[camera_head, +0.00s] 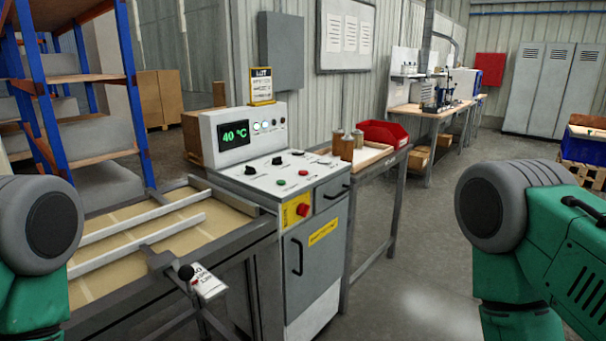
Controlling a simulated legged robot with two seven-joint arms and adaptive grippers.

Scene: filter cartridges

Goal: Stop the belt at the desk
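The control desk (318,235) is a grey and white cabinet in the middle of the view. Its sloped top panel carries black knobs, a green button (282,183) and a red button (304,173). A larger red knob (303,209) sits on a yellow plate on the front. The desk's screen (234,135) reads 40 °C, with small lamps beside it. The belt (119,271) is a tan surface with pale rails, left of the desk. My green arms show at the left and right edges. Neither gripper is in view.
A side table (388,160) with a red bin (384,132) and small containers stands right of the desk. A lever with a black knob (186,272) and a tag projects at the belt's front. Blue shelving (130,90) stands at left. The floor at right is mostly clear.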

